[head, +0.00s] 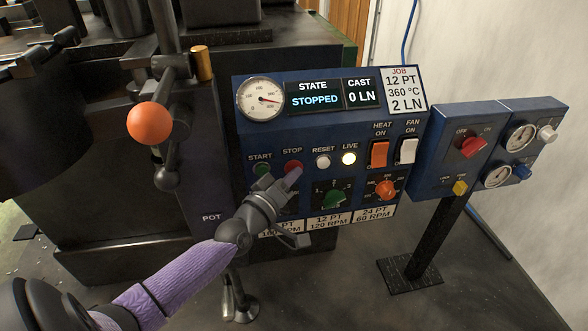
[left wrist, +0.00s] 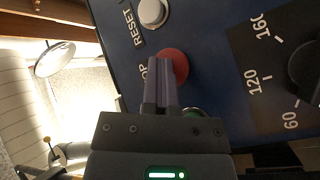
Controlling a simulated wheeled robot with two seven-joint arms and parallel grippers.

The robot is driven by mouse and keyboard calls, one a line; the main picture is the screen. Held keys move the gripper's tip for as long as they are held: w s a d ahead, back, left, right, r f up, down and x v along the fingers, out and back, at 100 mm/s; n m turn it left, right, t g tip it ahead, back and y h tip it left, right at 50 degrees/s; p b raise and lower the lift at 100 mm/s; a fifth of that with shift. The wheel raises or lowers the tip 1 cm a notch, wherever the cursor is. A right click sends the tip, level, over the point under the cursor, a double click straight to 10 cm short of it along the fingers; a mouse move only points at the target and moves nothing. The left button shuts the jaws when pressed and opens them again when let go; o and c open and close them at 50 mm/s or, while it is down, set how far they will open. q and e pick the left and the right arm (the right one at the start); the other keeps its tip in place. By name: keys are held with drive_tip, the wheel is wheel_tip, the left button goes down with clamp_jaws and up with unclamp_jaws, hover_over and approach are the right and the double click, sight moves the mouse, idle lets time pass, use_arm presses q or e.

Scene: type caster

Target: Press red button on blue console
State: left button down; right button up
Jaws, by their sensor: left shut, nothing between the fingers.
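The blue console (head: 330,135) stands in the middle of the head view. Its display reads STATE STOPPED and CAST 0 LN. The red button (head: 292,167) sits under the STOP label, between the green START button (head: 262,169) and the white RESET button (head: 323,161). My left gripper (head: 294,176) is shut and empty, its fingertips at the lower edge of the red button. In the left wrist view the fingertips (left wrist: 159,58) overlap the red button (left wrist: 178,66) and hide part of it. I cannot tell whether they touch it. My right gripper is out of view.
The LIVE lamp (head: 349,158) glows. A second blue panel (head: 440,150) stands on a post at right. An orange ball lever (head: 149,124) rises from the dark machine at left.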

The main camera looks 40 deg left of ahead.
use_arm(q)
drive_tip(key=s+d+p, duration=0.3)
drive_tip(key=s+d, duration=0.1)
drive_tip(key=shift+d+p, duration=0.25)
drive_tip(key=shift+p, duration=0.05)
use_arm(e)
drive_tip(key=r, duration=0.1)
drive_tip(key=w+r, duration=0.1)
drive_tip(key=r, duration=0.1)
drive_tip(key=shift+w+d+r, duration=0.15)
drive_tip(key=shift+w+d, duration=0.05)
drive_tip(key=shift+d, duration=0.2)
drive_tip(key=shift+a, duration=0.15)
